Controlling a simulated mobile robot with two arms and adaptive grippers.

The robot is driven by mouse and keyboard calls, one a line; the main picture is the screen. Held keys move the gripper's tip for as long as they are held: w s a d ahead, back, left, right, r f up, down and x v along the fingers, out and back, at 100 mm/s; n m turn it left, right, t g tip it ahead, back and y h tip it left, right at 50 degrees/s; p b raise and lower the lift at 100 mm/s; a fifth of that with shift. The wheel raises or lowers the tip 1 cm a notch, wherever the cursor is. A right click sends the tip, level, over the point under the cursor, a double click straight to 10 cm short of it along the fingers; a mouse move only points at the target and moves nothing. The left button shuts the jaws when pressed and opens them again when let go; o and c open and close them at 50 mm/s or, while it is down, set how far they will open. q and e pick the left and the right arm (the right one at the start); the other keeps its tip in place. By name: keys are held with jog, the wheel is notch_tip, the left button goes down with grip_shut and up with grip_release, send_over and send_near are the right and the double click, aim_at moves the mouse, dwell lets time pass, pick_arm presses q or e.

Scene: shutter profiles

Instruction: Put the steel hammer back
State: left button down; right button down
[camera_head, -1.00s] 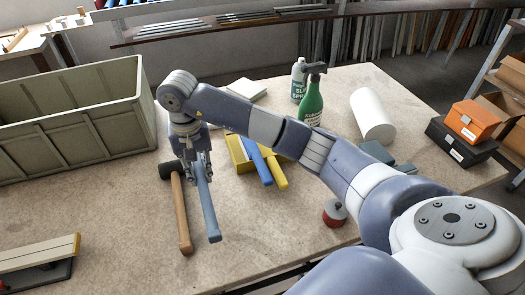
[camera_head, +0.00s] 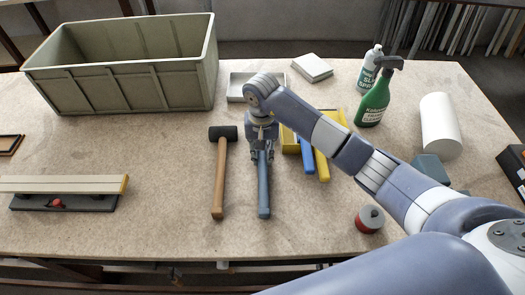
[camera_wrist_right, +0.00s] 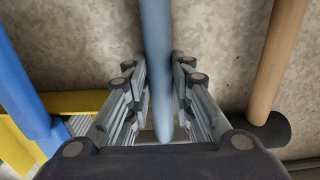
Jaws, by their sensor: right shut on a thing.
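The steel hammer shows as a blue-grey handle (camera_head: 263,190) pointing toward the table's front edge; its head is hidden under my right gripper (camera_head: 262,142). In the right wrist view the handle (camera_wrist_right: 156,50) runs between the two fingers of the gripper (camera_wrist_right: 155,95), which is shut on it. I cannot tell whether the hammer touches the table. A mallet with a black head and brown wooden handle (camera_head: 220,180) lies just left of it, roughly parallel. My left gripper is not in view.
A yellow tray (camera_head: 290,145) with blue and yellow handled tools (camera_head: 322,165) is close on the right. A large grey-green crate (camera_head: 130,85), spray bottles (camera_head: 374,100), a white roll (camera_head: 440,125) and a red-grey spool (camera_head: 370,219) surround. The front middle is clear.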

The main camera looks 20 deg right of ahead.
jog(key=shift+f, duration=0.2)
jog(key=shift+w+f, duration=0.1)
jog(key=shift+f, duration=0.1)
jog(key=c, duration=1.4)
grip_release()
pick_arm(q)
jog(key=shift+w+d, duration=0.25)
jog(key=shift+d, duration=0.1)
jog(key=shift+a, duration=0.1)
